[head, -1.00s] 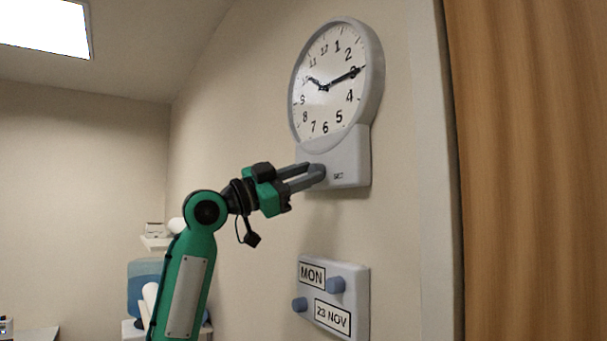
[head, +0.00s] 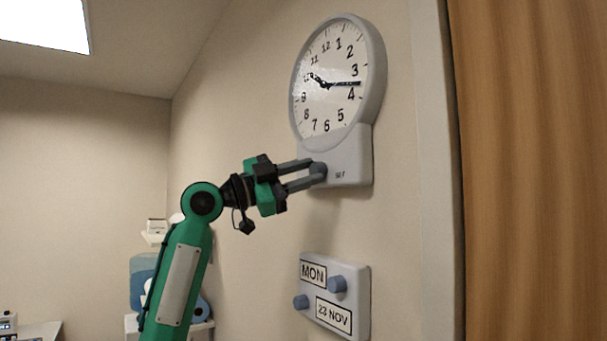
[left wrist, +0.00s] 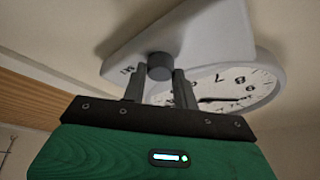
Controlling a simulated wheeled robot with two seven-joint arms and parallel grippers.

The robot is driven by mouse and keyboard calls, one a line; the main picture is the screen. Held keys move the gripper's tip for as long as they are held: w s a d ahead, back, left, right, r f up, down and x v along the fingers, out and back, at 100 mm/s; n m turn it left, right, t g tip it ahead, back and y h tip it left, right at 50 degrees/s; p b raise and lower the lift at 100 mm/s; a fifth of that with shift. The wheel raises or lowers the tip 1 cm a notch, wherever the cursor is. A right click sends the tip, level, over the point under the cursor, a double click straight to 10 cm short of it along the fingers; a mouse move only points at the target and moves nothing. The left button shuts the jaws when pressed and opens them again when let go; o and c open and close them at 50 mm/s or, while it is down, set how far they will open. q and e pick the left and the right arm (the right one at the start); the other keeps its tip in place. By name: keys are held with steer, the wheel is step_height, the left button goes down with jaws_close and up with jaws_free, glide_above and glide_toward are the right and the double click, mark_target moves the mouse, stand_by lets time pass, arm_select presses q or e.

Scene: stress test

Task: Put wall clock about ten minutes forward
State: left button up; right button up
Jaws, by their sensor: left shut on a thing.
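The round wall clock (head: 326,112) with a grey rim hangs on the wall in the head view. Its long hand points between 3 and 4, and its short hand points near 10. Below the dial is a white housing (head: 350,160) marked SET with a grey knob (head: 318,172). My left gripper (head: 314,172) is shut on this knob, its fingers on either side. In the left wrist view the knob (left wrist: 160,66) sits between the fingertips, and the dial (left wrist: 225,88) shows partly behind them. My right gripper is not in view.
A white calendar panel (head: 335,268) reading MON and 23 NOV, with two blue-grey knobs, is on the wall below the clock. A wooden panel (head: 530,170) stands at the right. Shelves with items are at the back left.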

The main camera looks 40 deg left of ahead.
arm_select(q)
steer(key=o, duration=1)
steer(key=shift+c, duration=0.2)
steer(key=shift+s+a+f+b, duration=0.3)
steer(key=shift+s+b, duration=0.05)
steer(key=shift+b, duration=0.05)
steer(key=b+v, duration=0.5)
steer(key=v, duration=0.7)
steer(key=shift+s+a+b, duration=0.25)
steer(key=shift+s+b, duration=0.1)
